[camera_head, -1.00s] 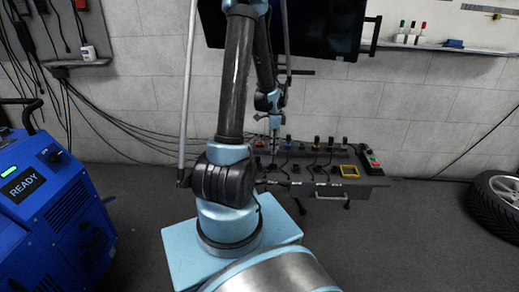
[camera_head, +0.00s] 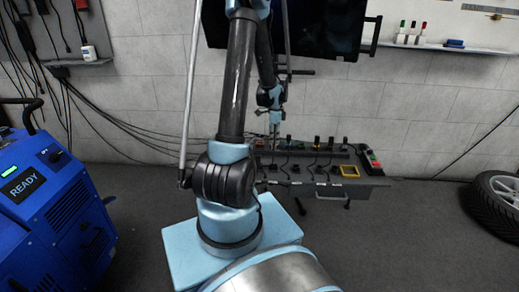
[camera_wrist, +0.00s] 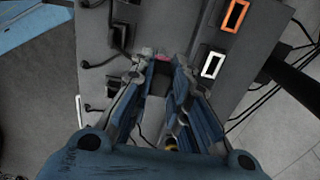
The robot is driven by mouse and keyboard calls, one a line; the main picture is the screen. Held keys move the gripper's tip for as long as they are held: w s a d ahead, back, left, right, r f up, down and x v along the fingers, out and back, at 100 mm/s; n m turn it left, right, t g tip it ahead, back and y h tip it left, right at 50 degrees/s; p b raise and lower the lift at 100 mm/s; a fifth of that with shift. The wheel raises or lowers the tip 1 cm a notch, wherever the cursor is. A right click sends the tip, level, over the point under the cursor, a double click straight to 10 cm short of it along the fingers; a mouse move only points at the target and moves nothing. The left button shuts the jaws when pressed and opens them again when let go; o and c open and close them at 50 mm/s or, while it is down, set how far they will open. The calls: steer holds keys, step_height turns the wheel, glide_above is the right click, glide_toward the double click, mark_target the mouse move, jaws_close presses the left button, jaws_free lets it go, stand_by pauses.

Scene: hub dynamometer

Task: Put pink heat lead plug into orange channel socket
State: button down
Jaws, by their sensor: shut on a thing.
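My gripper (camera_wrist: 164,66) is over the bench panel in the wrist view, its fingers closed around a mostly hidden plug. A small pink patch of the pink heat lead plug (camera_wrist: 161,55) shows between the fingertips. The orange channel socket (camera_wrist: 236,16), a dark opening in an orange frame, lies up and right of the fingertips, apart from them. In the head view my gripper (camera_head: 274,135) is small, above the panel's left part. The plug's lower end is hidden.
A white-framed socket (camera_wrist: 212,65) is below the orange one. Dark plugs with cables line the panel's left side, including one plug (camera_wrist: 119,37). In the head view the dark panel (camera_head: 310,190) stands against the wall, with a yellow frame (camera_head: 350,171) at its right.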

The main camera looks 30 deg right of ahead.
steer(key=shift+w+d, duration=0.2)
steer(key=shift+w, duration=0.15)
steer(key=w+a, duration=0.3)
steer(key=a, duration=0.3)
steer(key=shift+w+a, duration=0.2)
steer(key=shift+w, duration=0.2)
stand_by(0.8)
steer(key=shift+w+d, duration=0.1)
steer(key=shift+w, duration=0.05)
steer(key=w+d, duration=0.4)
steer(key=w, duration=0.2)
steer(key=shift+w, duration=0.15)
stand_by(1.3)
steer(key=shift+f, duration=0.1)
steer(key=shift+f, duration=0.35)
